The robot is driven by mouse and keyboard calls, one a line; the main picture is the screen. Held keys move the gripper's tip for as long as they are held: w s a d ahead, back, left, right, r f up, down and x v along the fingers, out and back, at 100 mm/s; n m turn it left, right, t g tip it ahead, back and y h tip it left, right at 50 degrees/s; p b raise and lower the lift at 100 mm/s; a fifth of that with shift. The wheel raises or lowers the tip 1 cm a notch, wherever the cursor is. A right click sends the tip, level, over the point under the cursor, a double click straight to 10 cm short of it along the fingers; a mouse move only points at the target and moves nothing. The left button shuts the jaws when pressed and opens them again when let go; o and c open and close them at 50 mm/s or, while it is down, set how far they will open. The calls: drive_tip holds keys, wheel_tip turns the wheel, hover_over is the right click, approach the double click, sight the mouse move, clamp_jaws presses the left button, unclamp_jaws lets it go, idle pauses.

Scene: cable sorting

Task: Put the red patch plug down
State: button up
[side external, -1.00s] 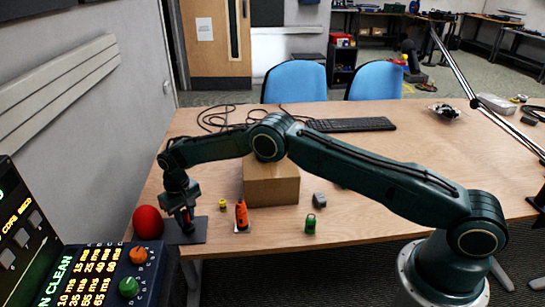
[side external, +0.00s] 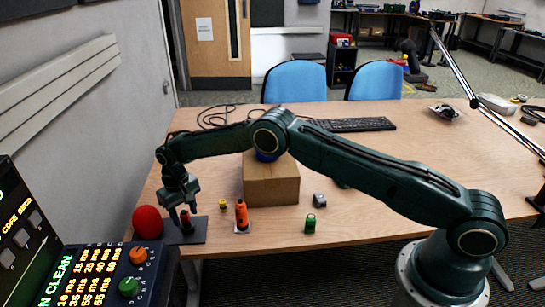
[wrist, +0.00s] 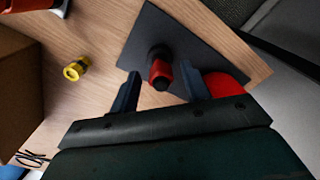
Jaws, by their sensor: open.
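The red patch plug (side external: 185,220), red with a dark end, stands on the dark square pad (side external: 197,236) at the table's left front. In the wrist view the plug (wrist: 161,70) lies between my two fingertips, with a gap on each side, and the dark pad (wrist: 150,28) is beneath it. My gripper (side external: 182,207) is open just above the plug and holds nothing. It also shows in the wrist view (wrist: 160,76). The plug's lower part is partly hidden.
A red ball (side external: 148,222) sits left of the pad.

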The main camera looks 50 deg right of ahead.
wheel_tip(320, 180, up, 10)
drive_tip(key=shift+r, duration=0.25)
idle(0.7)
wheel_tip(320, 180, up, 17)
drive_tip(key=t, duration=0.2)
hover_over(184, 211)
drive_tip(key=s+d, duration=0.5)
drive_tip(key=s, duration=0.2)
drive_tip(key=s+d+r, duration=0.5)
drive_tip(key=s+r, duration=0.3)
drive_tip(key=s, duration=0.3)
drive_tip(key=s+d+f+t, duration=0.1)
drive_tip(key=s+d, duration=0.1)
drive_tip(key=s, duration=1.1)
drive_tip(key=s+d+f+t, duration=0.1)
drive_tip(key=s+d+t, duration=0.1)
drive_tip(key=s, duration=1.2)
drive_tip(key=shift+d+t, duration=0.3)
drive_tip(key=shift+d, duration=0.1)
